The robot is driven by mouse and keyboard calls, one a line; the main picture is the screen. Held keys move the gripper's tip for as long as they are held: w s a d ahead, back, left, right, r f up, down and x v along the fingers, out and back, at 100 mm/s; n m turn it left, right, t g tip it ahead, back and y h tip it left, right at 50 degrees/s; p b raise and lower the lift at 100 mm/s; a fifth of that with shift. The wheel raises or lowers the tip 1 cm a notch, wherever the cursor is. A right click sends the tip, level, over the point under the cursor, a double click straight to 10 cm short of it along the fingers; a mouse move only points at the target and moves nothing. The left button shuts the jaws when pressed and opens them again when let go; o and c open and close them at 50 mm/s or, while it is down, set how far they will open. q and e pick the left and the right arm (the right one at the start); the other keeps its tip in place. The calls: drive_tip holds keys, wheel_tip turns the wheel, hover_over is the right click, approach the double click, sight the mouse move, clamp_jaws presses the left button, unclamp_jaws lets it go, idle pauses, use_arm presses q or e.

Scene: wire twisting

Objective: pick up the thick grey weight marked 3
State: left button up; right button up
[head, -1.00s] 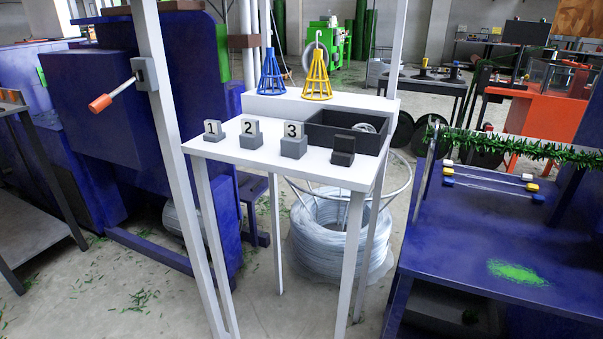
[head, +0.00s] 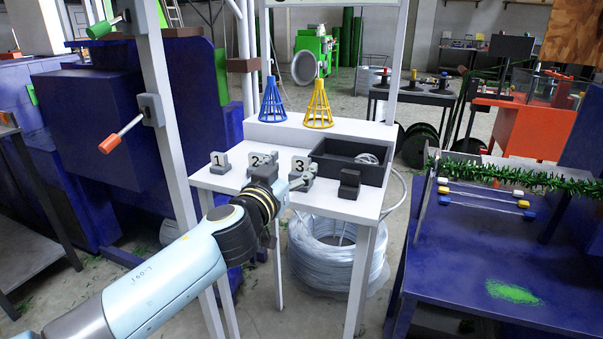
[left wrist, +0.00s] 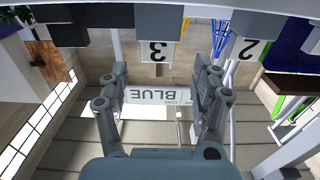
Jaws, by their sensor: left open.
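The thick grey weight marked 3 (head: 299,165) stands upright on the white table, a pale numbered plate on a grey base. In the left wrist view this weight (left wrist: 157,49) shows upside down, ahead of the gap between my fingers. My left gripper (head: 286,170) is open and empty, reaching over the table's front edge between the weights marked 2 and 3. In the left wrist view its fingers (left wrist: 161,76) are spread wide. Its fingers cover parts of both weights in the head view; contact cannot be told. My right gripper is out of view.
The weights marked 2 (head: 257,159) and 1 (head: 217,161) stand to the left. A black block (head: 349,184) stands to the right. Behind it is a dark tray (head: 378,172) with wire in it. Blue (head: 272,102) and yellow (head: 318,106) cones stand on the back ledge.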

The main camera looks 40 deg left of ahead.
sight(300, 161)
use_arm(q)
drive_tip(key=x, duration=0.5)
drive_tip(key=shift+d+f+p, duration=0.1)
drive_tip(key=shift+f+p, duration=0.05)
drive_tip(key=shift+p, duration=0.2)
clamp_jaws()
